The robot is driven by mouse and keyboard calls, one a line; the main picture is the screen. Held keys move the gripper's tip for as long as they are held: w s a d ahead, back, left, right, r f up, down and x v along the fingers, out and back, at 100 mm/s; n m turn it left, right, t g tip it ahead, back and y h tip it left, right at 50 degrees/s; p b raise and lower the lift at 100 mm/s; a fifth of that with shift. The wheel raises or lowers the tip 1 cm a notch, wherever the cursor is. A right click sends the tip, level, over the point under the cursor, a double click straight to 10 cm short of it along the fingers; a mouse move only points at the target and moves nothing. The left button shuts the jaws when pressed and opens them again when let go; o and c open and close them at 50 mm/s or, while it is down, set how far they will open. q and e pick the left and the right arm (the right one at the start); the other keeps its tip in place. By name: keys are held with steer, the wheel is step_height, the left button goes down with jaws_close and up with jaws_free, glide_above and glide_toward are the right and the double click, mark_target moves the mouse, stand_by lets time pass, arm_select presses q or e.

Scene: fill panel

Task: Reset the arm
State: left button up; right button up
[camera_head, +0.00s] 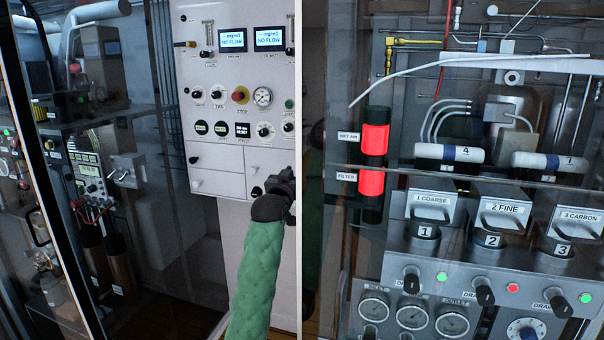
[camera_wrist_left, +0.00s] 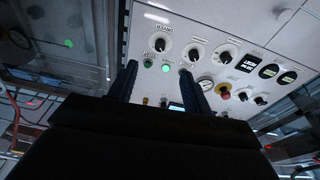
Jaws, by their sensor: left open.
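My left arm in its green quilted sleeve (camera_head: 257,270) rises from the bottom of the head view. Its dark left gripper (camera_head: 287,186) is in front of the lower right part of a white control panel (camera_head: 215,75), and its fingertips are hard to make out there. In the left wrist view the two dark fingers of the left gripper (camera_wrist_left: 158,70) stand apart with nothing between them. They point at the panel (camera_wrist_left: 215,30), near a row of knobs and a green light (camera_wrist_left: 165,68). I cannot tell whether they touch it. My right gripper is in neither view.
The panel has two "NO FLOW" screens (camera_head: 270,38), a red button (camera_head: 240,95) and a gauge (camera_head: 263,97). A glass cabinet with equipment stands at the left. At the right is a filter rack (camera_head: 480,250) with labelled canisters, gauges and a red-banded cylinder (camera_head: 374,140).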

arm_select(q)
steer(key=s+a+f+g+y, duration=0.3)
steer(key=s+f, duration=0.5)
steer(key=f, duration=0.6)
steer(key=s+a+f+n+g, duration=0.1)
steer(key=s+a+f+g, duration=0.3)
steer(key=s+f, duration=0.7)
steer(key=s+a+f+g+y, duration=0.25)
steer(key=s+f+g, duration=0.2)
steer(key=f, duration=1.15)
steer(key=s+a+f+g, duration=0.1)
steer(key=s+f+g, duration=0.1)
steer(key=s+f, duration=0.7)
steer(key=s+a+f+g, duration=0.2)
steer(key=s+f, duration=0.7)
steer(key=s, duration=0.7)
steer(key=s+a+f+g, duration=0.1)
steer(key=s+f+g, duration=0.1)
steer(key=s+f, duration=0.6)
steer(key=s, duration=0.5)
steer(key=shift+a+f, duration=0.4)
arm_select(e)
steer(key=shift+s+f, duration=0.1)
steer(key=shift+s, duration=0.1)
